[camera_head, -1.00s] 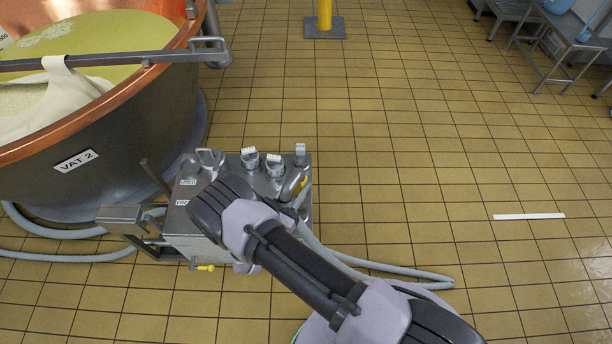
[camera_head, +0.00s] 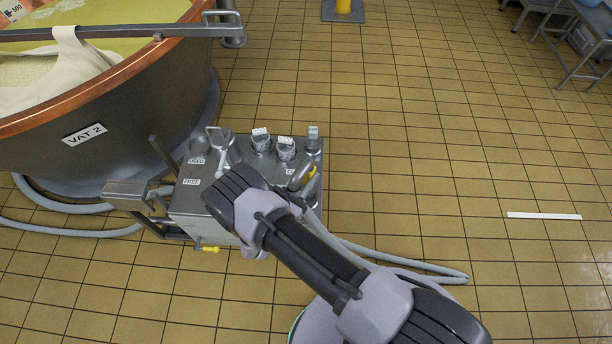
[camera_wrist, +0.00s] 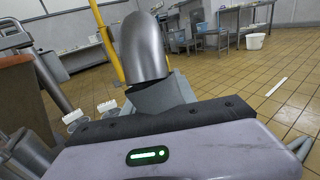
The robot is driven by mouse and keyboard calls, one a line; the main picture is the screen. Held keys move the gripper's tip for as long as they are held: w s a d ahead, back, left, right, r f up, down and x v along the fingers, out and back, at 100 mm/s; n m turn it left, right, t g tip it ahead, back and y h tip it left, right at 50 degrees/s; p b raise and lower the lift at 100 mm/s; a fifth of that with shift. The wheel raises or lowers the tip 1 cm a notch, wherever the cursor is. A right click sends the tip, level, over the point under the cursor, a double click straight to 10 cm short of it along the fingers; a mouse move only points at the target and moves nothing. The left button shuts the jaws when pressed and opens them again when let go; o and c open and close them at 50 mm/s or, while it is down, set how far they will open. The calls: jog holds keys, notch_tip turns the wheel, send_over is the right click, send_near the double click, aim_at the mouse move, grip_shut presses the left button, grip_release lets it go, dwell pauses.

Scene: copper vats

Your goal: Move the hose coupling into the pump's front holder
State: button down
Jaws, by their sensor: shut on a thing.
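The pump (camera_head: 240,150) is a grey metal box beside the vat, with small labels on top. The label at its left front appears to read FREE (camera_head: 192,182) and one behind it USED (camera_head: 197,161). My gripper (camera_wrist: 158,95) is shut on a smooth, round-ended grey metal piece that stands up in the wrist view, apparently the hose coupling (camera_wrist: 143,48). In the head view my wrist covers the pump's front middle and hides the fingertips. I cannot tell whether the held piece touches the pump, and I cannot pick out the front holder clearly.
The copper-rimmed vat marked VAT 2 (camera_head: 84,134) stands close on the left. White-topped fittings (camera_head: 286,147) rise from the pump's back. Grey hose (camera_head: 420,273) loops over the floor at right; more lies at left. A yellow-tipped tap (camera_head: 208,249) sticks out in front. Right floor is mostly clear.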

jog(key=shift+f+b, duration=2.6)
jog(key=shift+f, duration=0.05)
jog(key=shift+f+b, duration=0.5)
jog(key=shift+b, duration=0.1)
jog(key=c, duration=0.9)
grip_release()
